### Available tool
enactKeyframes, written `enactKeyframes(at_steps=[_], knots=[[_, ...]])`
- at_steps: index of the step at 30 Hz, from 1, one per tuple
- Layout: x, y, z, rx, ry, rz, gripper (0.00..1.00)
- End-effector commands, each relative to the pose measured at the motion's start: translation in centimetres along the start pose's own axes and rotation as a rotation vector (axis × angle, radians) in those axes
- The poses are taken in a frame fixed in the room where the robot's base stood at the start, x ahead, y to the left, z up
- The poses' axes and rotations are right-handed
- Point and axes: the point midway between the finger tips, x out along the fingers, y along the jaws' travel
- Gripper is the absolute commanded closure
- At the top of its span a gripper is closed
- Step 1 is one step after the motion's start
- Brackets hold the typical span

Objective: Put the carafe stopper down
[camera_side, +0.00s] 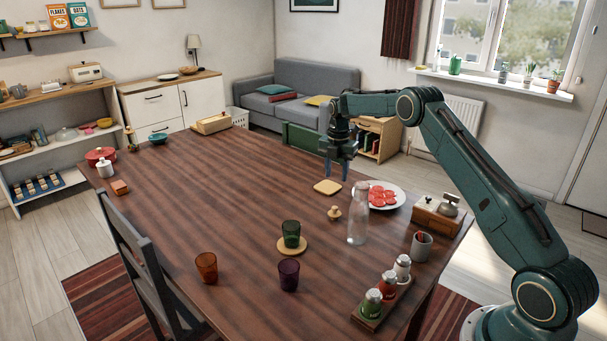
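The carafe stopper (334,213), a small pale wooden piece with a knob, stands on the table beside the carafe. The clear glass carafe (358,220) stands upright just right of it, with no stopper seen in its neck. My gripper (337,175) points down, above and beyond the stopper in the picture. Its blue fingers look apart, with nothing seen between them. It is not touching the stopper.
A bread slice (327,187) lies below my gripper, with a plate of red slices (397,199) to the right. A green glass (291,235) stands on a round coaster. Spice jars (388,283) and a grey cup (421,246) stand at the right. The table's left middle is clear.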

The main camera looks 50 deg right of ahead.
Motion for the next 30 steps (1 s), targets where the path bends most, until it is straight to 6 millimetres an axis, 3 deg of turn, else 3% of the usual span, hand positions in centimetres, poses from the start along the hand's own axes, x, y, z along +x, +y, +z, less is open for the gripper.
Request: enactKeyframes(at_steps=[5, 14, 21, 30], knots=[[-2.8, 0.1, -1.4, 0.067, -0.013, 0.018, 0.6], [-10.3, -0.9, -6.2, 0.295, -0.037, 0.077, 0.6], [-15.9, -3.1, -10.8, 0.498, -0.042, 0.135, 0.6], [-21.2, -7.2, -16.7, 0.752, -0.024, 0.213, 0.6]])
